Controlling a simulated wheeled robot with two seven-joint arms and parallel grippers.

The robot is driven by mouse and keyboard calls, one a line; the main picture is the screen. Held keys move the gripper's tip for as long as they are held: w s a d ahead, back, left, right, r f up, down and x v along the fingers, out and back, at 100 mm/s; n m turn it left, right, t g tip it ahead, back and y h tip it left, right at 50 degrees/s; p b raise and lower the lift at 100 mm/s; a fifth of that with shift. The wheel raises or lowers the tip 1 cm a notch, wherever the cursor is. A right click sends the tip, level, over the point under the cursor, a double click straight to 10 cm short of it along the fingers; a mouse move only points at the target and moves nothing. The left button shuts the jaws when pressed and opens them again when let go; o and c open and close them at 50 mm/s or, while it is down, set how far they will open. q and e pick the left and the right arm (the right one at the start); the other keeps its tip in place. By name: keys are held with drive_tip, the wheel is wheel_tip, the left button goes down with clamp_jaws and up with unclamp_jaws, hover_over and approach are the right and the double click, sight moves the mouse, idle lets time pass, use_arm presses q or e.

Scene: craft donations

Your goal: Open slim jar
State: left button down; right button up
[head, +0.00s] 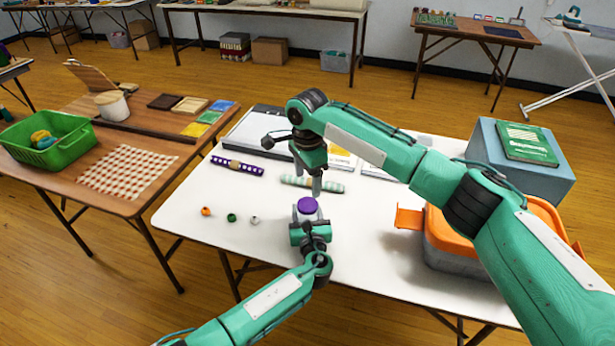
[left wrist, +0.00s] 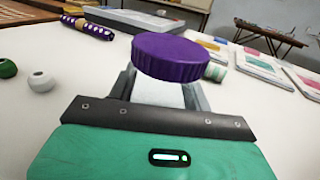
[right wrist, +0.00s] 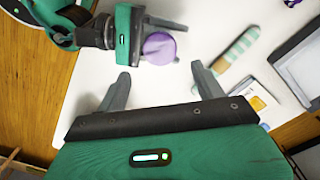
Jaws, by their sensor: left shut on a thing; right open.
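The slim jar stands on the white table with its round purple lid (head: 307,205) on top. The ribbed lid fills the middle of the left wrist view (left wrist: 170,56), with part of the pale jar body (left wrist: 158,92) below it. My left gripper (head: 308,218) is shut on the jar body, below the lid. My right gripper (head: 316,185) is open and empty, pointing down above and just behind the lid. In the right wrist view the lid (right wrist: 159,48) shows beyond the open fingers (right wrist: 160,85), not between them. The gripper hides much of the jar body.
Orange, green and white beads (head: 231,217) lie left of the jar. A purple dotted tube (head: 237,167) and a striped tube (head: 312,184) lie behind. An orange-lidded bin (head: 440,250) stands right, near a blue-grey box (head: 540,185) bearing a green book (head: 527,143).

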sight(307, 204)
drive_tip(key=shift+f, duration=4)
drive_tip(key=shift+c, duration=0.2)
